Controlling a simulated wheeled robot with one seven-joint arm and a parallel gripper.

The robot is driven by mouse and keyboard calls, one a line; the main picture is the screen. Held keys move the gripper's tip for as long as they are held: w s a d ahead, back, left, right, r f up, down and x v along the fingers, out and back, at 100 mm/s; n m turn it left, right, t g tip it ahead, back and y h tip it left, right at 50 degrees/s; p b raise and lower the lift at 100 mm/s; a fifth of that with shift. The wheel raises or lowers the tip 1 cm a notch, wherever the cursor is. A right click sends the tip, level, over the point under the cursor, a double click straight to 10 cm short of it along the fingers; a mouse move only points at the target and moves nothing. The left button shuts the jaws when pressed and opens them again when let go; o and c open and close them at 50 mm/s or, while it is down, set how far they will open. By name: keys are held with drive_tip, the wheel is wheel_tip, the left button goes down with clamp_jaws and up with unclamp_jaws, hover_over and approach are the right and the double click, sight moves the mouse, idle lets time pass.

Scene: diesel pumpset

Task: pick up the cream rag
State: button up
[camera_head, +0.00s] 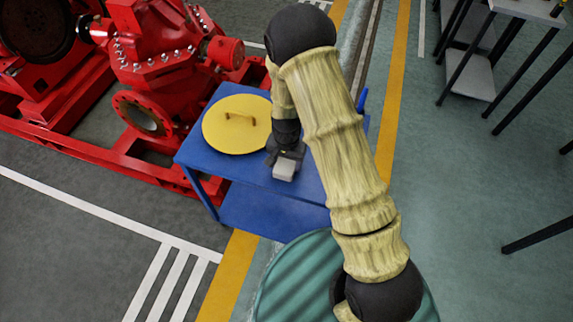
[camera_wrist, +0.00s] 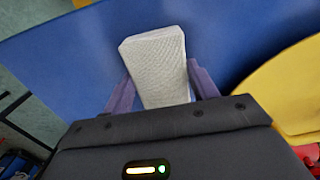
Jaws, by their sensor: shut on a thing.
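The cream rag (camera_wrist: 158,66) shows in the wrist view as a pale, woven, folded block between the two purple fingers of my gripper (camera_wrist: 160,88). The fingers press on its two sides, so my gripper is shut on it. In the head view the rag (camera_head: 284,168) shows as a small pale block at the tip of my gripper (camera_head: 286,158), over the blue table top (camera_head: 240,180). I cannot tell whether the rag touches the table or hangs just above it.
A round yellow lid with a handle (camera_head: 238,136) lies on the blue table beside my gripper. A red pump (camera_head: 170,70) stands behind and left. A green ribbed drum (camera_head: 290,285) stands in front. A grey-topped bench (camera_head: 530,10) is at the upper right.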

sight(286, 163)
drive_tip(key=shift+r, duration=0.1)
wheel_tip(286, 163, up, 10)
idle(0.5)
idle(0.4)
drive_tip(key=o, duration=0.3)
drive_tip(key=shift+c, duration=1.1)
drive_tip(key=w+d+r+n+p, duration=0.1)
drive_tip(key=d+n+p, duration=0.3)
drive_tip(key=d+p, duration=0.4)
drive_tip(key=w+d, duration=0.1)
drive_tip(key=d, duration=0.4)
drive_tip(key=shift+w+d, duration=0.25)
